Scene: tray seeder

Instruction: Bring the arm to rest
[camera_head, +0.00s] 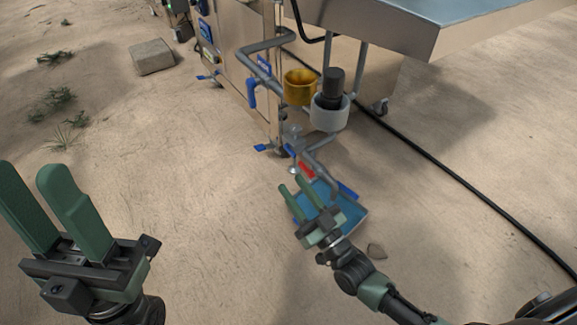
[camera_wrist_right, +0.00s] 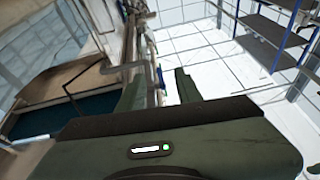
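My right arm (camera_head: 375,287) reaches in from the lower right of the head view. My right gripper (camera_head: 291,184) is open, its two green fingers apart with nothing between them. It shows in front of a blue tray (camera_head: 350,214) on the sandy ground, beside the machine's pipes; I cannot tell its height above the tray. In the right wrist view its fingers (camera_wrist_right: 158,90) also stand apart. My left gripper (camera_head: 38,188) is at the lower left, its two green fingers pointing up with a narrow gap between them, empty.
The metal seeder machine (camera_head: 232,60) stands at the top, with grey pipes, a yellow cup (camera_head: 299,86) and a white cup (camera_head: 329,114) holding a black part. A metal table (camera_head: 430,30) is at upper right. A black cable (camera_head: 450,172) crosses the sand. A stone block (camera_head: 153,57) lies upper left.

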